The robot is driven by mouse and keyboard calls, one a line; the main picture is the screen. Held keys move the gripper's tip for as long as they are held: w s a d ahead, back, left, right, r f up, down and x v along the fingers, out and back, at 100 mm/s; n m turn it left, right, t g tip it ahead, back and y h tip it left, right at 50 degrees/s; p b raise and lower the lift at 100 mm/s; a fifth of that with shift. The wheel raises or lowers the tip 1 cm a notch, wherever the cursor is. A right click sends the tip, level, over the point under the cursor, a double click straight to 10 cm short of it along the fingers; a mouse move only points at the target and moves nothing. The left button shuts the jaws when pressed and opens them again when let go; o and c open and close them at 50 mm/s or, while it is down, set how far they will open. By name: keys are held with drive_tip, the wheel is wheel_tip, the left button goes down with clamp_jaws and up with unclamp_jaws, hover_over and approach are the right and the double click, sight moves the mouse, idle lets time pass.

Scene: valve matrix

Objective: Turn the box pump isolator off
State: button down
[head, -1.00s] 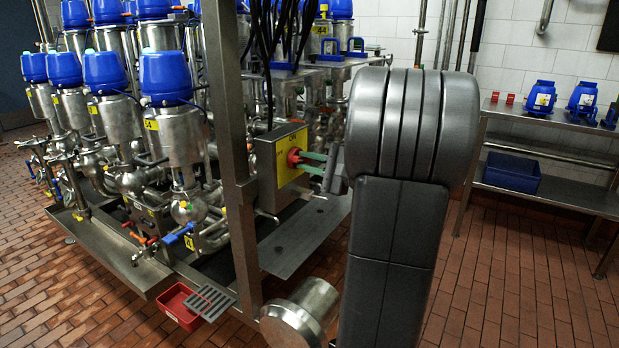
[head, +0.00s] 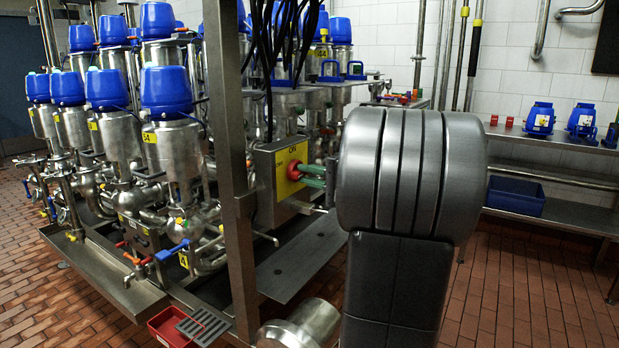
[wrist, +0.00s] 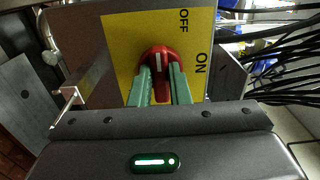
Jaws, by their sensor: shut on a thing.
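The box pump isolator is a steel box with a yellow plate (wrist: 118,55) and a red rotary knob (wrist: 160,56), seen close in the wrist view. The plate reads OFF at the top and ON at the right of that view. In the head view the box (head: 266,168) is on the post, with the red knob (head: 293,172) on its yellow face. My gripper (wrist: 162,84) has green fingers on both sides of the knob's handle and is shut on it. In the head view my green fingers (head: 314,176) reach the knob from the right. The handle is partly hidden between the fingers.
A steel post (head: 231,180) stands left of the box, before several blue-topped valves (head: 167,90). Black cables hang above the box. A red tray (head: 170,326) is low at front. A steel bench (head: 560,205) stands at right, with open tiled floor before it.

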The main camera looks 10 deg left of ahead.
drive_tip(key=c, duration=1.4)
unclamp_jaws()
drive_tip(key=shift+o, duration=0.2)
drive_tip(key=p+v, duration=0.2)
drive_tip(key=v, duration=1.2)
drive_tip(key=shift+a, duration=0.15)
drive_tip(key=b+x, duration=0.2)
drive_tip(key=x, duration=1.2)
drive_tip(key=shift+d, duration=0.25)
